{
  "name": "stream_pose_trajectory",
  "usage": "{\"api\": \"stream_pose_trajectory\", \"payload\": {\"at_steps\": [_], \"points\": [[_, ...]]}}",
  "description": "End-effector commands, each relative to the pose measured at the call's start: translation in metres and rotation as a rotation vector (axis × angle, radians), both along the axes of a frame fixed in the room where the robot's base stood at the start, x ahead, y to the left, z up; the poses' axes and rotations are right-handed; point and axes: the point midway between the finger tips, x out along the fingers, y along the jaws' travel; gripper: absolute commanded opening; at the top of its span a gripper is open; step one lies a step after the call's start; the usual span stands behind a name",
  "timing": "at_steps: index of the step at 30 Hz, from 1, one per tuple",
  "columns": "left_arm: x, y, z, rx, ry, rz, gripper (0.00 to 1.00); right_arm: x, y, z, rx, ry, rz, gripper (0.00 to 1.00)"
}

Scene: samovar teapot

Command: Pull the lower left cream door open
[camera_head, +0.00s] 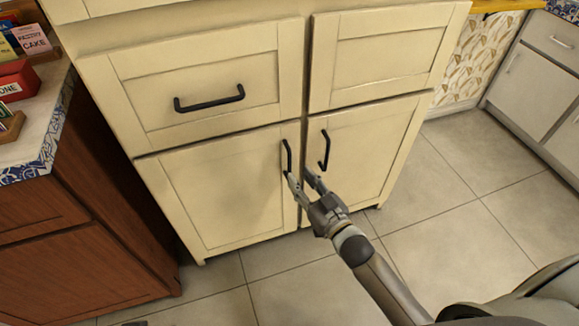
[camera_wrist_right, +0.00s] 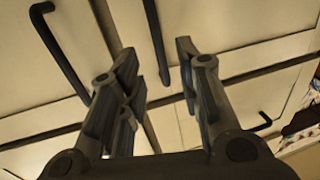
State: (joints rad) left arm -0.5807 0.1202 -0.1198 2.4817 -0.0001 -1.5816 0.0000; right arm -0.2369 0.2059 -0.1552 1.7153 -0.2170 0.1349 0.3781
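The lower left cream door (camera_head: 222,190) is closed, flush with the cabinet front. Its black upright handle (camera_head: 287,157) is near its right edge. My right gripper (camera_head: 302,181) is open beside the lower end of this handle, with one finger close to it; I cannot tell if they touch. In the right wrist view the picture looks turned over; the open fingers (camera_wrist_right: 158,70) have what appears to be this door's handle (camera_wrist_right: 156,42) beyond and between their tips. The fingers hold nothing.
The lower right door (camera_head: 362,155) with its own black handle (camera_head: 325,150) is close by. A drawer (camera_head: 205,90) with a horizontal handle (camera_head: 209,100) is above. A brown wooden cabinet (camera_head: 70,235) stands at left. The tiled floor (camera_head: 465,215) at right is clear.

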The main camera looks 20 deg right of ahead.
Motion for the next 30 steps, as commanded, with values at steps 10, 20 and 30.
{"api": "stream_pose_trajectory", "payload": {"at_steps": [10,20,30], "points": [[0.005,-0.001,-0.012,-0.004,-0.020,-0.002,0.40,0.055,0.013,-0.001,0.000,0.000,-0.001,0.32],[0.009,-0.002,-0.012,-0.007,-0.038,-0.003,0.40,0.066,0.016,-0.001,-0.001,0.003,-0.001,0.32],[0.009,-0.003,-0.012,-0.008,-0.039,-0.004,0.40,0.066,0.015,-0.001,0.000,0.002,-0.001,0.04]]}}
